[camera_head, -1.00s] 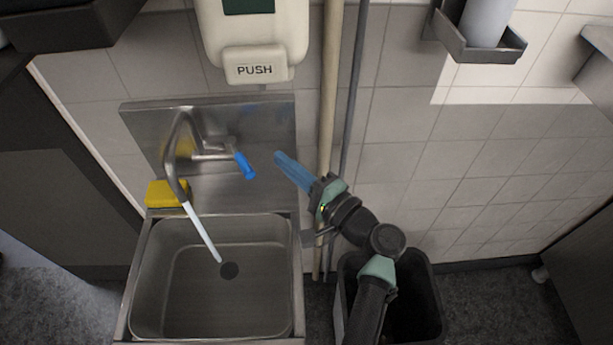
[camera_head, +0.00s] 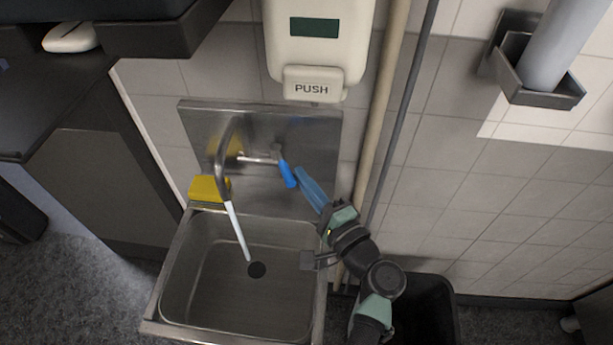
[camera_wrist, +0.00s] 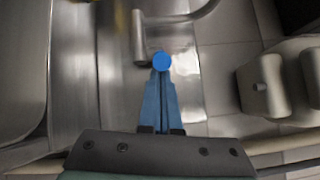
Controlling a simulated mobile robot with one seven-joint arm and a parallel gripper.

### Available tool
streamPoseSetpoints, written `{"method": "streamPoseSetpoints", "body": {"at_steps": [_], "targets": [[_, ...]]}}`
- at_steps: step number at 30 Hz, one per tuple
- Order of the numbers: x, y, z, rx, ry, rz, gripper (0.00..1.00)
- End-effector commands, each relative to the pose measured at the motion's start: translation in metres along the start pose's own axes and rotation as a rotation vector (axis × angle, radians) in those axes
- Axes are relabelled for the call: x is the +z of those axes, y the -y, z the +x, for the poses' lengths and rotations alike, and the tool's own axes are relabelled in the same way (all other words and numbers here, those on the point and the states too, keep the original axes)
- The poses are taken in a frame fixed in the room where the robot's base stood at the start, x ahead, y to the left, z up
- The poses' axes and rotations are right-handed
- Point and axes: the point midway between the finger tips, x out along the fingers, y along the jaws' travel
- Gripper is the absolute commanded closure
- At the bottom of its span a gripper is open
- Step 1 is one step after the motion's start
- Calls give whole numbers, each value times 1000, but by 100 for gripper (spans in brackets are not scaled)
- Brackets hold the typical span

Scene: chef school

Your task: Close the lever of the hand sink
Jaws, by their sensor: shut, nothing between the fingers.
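The hand sink (camera_head: 172,290) is a steel basin with a steel back panel, seen in the head view. Its curved spout (camera_head: 221,150) pours a stream of water (camera_head: 238,232) toward the drain. The lever (camera_head: 287,174) has a blue handle and sticks out to the right of the spout. In the wrist view the lever's round blue end (camera_wrist: 162,61) sits right at my fingertips. My gripper (camera_head: 299,172) has blue fingers, shut and empty, just right of the lever. The tips are very close to the handle; I cannot tell whether they touch.
A yellow sponge (camera_head: 209,189) lies at the sink's back left corner. A soap dispenser (camera_head: 318,45) marked PUSH hangs above the sink. Pipes (camera_head: 383,110) run down the wall at right. A black bin (camera_head: 425,305) stands right of the sink.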

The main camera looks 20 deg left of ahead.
Motion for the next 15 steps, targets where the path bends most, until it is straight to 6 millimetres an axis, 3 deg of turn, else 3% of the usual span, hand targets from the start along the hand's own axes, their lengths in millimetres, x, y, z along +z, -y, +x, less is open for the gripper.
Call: {"method": "streamPoseSetpoints", "body": {"at_steps": [15], "targets": [[9,-1,0,-16,-81,-4,100]]}}
